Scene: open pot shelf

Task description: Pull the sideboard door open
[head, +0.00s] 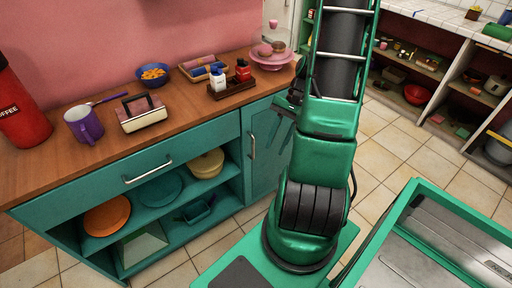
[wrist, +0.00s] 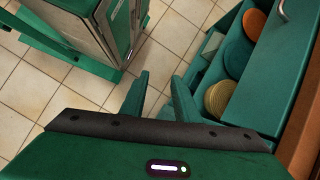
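The teal sideboard (head: 190,138) has a wooden top, a wide drawer and open shelves on the left. Its door (head: 266,168) is at the right end and looks shut. A vertical metal handle (head: 252,146) is on the door's left side. My gripper (wrist: 158,98) is open, its two green fingers apart with only floor tiles seen between them. In the head view it is partly hidden by my arm, near the door's upper right. The wrist view shows the shelves and drawer at right; the door handle is not visible there.
The top holds a red coffee canister (head: 22,108), a purple mug (head: 84,125), a blue bowl (head: 152,75), a bottle rack (head: 232,88) and a pink plate stand (head: 271,60). An open shelf unit (head: 440,75) stands at right.

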